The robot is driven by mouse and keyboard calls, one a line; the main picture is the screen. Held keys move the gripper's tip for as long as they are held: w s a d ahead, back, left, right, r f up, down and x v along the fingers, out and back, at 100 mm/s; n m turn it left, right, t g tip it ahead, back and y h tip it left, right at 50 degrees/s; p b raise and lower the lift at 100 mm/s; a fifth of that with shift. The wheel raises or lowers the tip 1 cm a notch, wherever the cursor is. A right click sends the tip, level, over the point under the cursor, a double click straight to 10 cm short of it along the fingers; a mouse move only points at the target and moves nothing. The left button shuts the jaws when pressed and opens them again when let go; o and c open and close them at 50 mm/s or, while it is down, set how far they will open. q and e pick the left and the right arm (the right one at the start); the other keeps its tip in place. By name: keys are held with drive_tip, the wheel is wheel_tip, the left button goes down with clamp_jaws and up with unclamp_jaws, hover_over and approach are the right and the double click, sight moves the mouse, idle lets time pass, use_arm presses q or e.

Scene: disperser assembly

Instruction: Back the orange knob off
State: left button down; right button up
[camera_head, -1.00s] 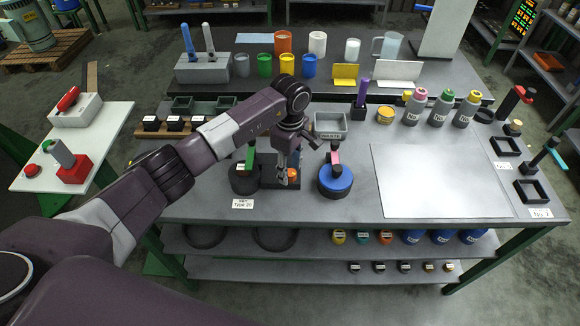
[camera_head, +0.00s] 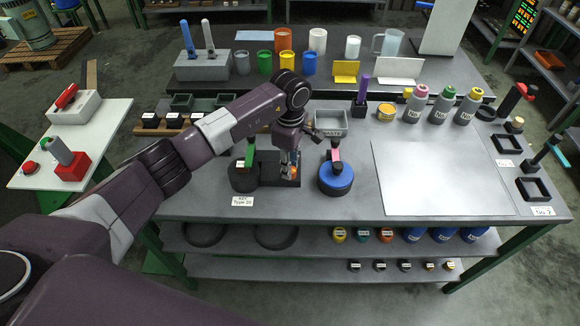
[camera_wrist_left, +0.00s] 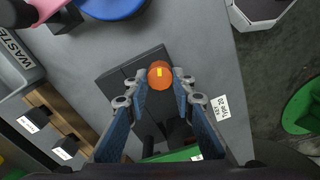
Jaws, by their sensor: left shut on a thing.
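The orange knob (camera_wrist_left: 160,76) is a small round cap with a yellow mark on top, over a dark block (camera_wrist_left: 122,72) on the grey bench. In the wrist view my left gripper (camera_wrist_left: 161,90) has one finger on either side of the knob and is shut on it. In the head view my left gripper (camera_head: 290,168) points down at the dark block, and its fingers hide most of the knob. What lies under the knob is hidden. My right gripper is in neither view.
A blue-topped round container (camera_head: 336,180) with a pink-handled part stands close on the right. A dark round container (camera_head: 243,179) with a green part stands close on the left. A grey waste bin (camera_head: 331,122) is behind. A pale sheet (camera_head: 440,178) covers free bench at right.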

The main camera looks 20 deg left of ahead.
use_arm(q)
drive_tip(key=n+b, duration=0.1)
drive_tip(key=n, duration=0.1)
drive_tip(key=shift+f+n+b, duration=0.15)
drive_tip(key=shift+n+b, duration=0.15)
drive_tip(key=n+b, duration=0.2)
drive_tip(key=n, duration=0.1)
drive_tip(key=shift+n, duration=0.3)
drive_tip(key=n+b, duration=0.2)
drive_tip(key=n, duration=0.3)
drive_tip(key=shift+s+n, duration=0.1)
drive_tip(key=shift+n, duration=0.2)
drive_tip(key=n+b, duration=0.1)
drive_tip(key=n, duration=0.3)
drive_tip(key=shift+d+r+n+b, duration=0.15)
drive_tip(key=shift+n+b, duration=0.5)
drive_tip(key=shift+n, duration=1.65)
drive_tip(key=shift+r, duration=0.1)
drive_tip(key=c, duration=1.6)
unclamp_jaws()
